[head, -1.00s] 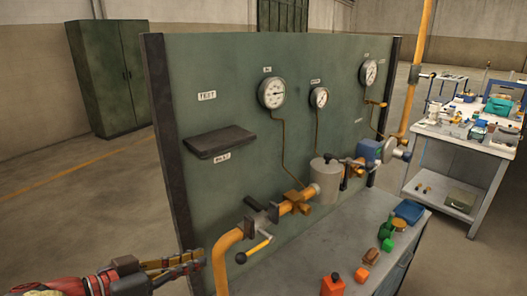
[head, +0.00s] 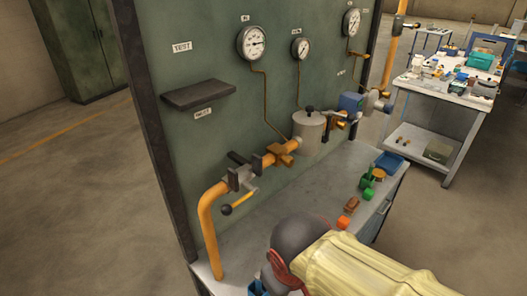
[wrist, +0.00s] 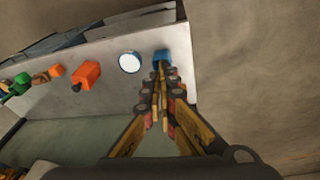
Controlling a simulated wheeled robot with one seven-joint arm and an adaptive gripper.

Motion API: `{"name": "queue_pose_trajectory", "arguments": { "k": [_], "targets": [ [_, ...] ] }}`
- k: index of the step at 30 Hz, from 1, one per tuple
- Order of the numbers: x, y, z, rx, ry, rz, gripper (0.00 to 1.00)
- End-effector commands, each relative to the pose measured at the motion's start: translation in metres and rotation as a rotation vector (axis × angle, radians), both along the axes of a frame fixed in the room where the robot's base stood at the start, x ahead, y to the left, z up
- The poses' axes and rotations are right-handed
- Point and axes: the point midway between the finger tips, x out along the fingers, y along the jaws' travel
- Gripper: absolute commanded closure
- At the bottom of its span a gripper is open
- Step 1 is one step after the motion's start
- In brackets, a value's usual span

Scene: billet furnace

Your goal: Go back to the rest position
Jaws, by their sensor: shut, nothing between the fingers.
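My gripper (wrist: 160,75) is shut and empty in the wrist view, its two long yellow-brown fingers meeting at the tips. The tips point at a small blue object (wrist: 163,56) near the bench edge; I cannot tell whether they touch it. In the head view my arm crosses the lower middle, and the gripper itself does not show. A bit of blue (head: 258,288) shows beside the arm at the bottom.
The grey bench (head: 335,165) carries an orange block (wrist: 86,75), a white disc (wrist: 130,62) and smaller coloured parts. The yellow pipe (head: 207,225) with a black-knobbed lever (head: 238,203) stands left of my arm. Open floor (head: 455,235) lies to the right.

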Motion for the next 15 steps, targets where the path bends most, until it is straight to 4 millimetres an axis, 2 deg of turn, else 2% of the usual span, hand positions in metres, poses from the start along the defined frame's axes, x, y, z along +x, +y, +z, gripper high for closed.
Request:
{"name": "queue_pose_trajectory", "arguments": {
  "k": [1,9,15],
  "targets": [
    [-0.002,-0.017,0.004,0.039,-0.02,-0.056,1.0],
    [-0.017,-0.093,0.021,0.167,-0.121,-0.365,1.0],
    [-0.018,-0.136,0.043,0.183,-0.212,-0.518,1.0]
  ]
}}
